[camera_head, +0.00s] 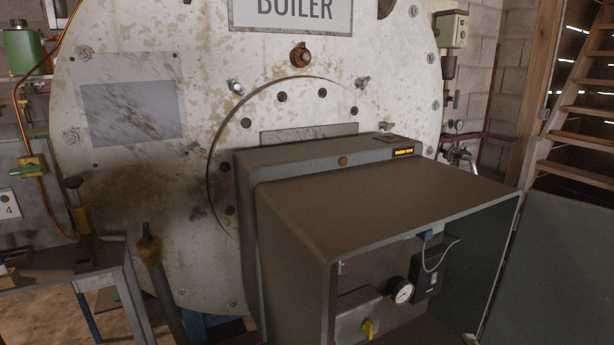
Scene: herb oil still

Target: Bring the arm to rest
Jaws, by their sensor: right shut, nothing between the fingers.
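I cannot make out either of my grippers in the head view. No fingers or arm that I can clearly tell as mine show, and I see nothing being held. The view is filled by a large worn white boiler face (215,75) with a dark grey box-like housing (390,205) in front of it. The housing's near side is open. A small orange display (403,152) is lit on the top part.
A bench (60,268) stands at the left. A dark upright rod (160,280) with a brass-coloured top stands beside it. A green container (25,50) and copper tubing (22,110) are at the upper left. Wooden stairs (585,110) and a dark panel (550,270) are at the right.

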